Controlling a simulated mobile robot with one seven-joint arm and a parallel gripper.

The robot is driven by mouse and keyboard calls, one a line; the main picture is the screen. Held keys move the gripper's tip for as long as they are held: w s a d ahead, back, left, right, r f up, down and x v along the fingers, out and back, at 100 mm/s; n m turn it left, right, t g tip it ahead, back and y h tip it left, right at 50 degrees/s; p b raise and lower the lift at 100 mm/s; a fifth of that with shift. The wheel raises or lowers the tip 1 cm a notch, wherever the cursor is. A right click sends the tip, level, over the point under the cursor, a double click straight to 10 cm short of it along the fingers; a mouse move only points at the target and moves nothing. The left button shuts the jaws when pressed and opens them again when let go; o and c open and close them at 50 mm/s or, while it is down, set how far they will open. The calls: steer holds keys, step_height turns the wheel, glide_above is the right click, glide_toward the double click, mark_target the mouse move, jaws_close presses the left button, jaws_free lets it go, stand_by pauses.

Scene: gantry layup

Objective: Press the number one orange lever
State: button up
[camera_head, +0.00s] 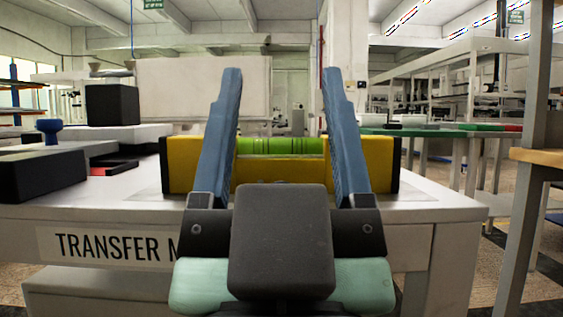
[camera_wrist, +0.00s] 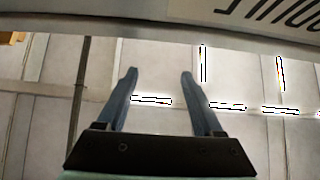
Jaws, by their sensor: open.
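No orange lever can be made out in either view. My gripper (camera_head: 281,76) stands in front of the white table in the head view, its two blue fingers spread wide apart with nothing between them. I cannot tell the distance between the fingers and the level.
The white table (camera_head: 125,205) carries partly hidden "TRANSFER M" lettering. At its left lie a black block (camera_head: 42,174), a blue cup-like piece (camera_head: 49,130) and a black box (camera_head: 112,105). A grey post (camera_head: 528,190) with a wooden ledge stands at right. Green-topped benches (camera_head: 425,132) stand behind.

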steer(key=shift+r, duration=0.25)
steer(key=c, duration=0.4)
step_height(320, 180, up, 5)
steer(key=p, duration=0.5)
steer(key=shift+f, duration=0.2)
jaws_close()
step_height(320, 180, up, 23)
steer(key=p, duration=2.2)
steer(key=shift+f+p, duration=0.2)
steer(key=shift+p, duration=0.15)
steer(key=shift+a, duration=0.1)
